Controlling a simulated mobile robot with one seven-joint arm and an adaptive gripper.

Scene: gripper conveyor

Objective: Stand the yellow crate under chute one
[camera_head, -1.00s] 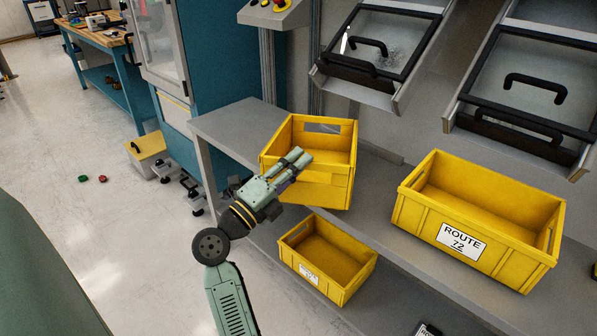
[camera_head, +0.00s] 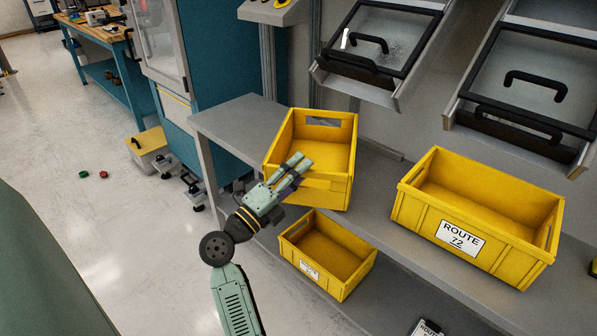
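A yellow crate (camera_head: 340,188) stands at the left on the grey bench, slightly askew, with a hand slot in its far wall. It is below and a little left of the left chute (camera_head: 360,78). My gripper (camera_head: 301,164) is at this crate's near-left side, its fingers overlapping the near wall and rim. The fingers look close together; whether they grip the wall is unclear. A second yellow crate (camera_head: 450,215), labelled ROUTE 72, stands on the bench at the right, below the right chute (camera_head: 525,95). A smaller yellow crate (camera_head: 335,278) sits lower, in front of the bench top.
The grey bench (camera_head: 232,125) has clear room left of the left crate and a gap between the two upper crates. A blue cabinet (camera_head: 225,50) stands behind it. A labelled card (camera_head: 425,328) is at the bottom edge. A yellow-topped box (camera_head: 148,141) is on the floor.

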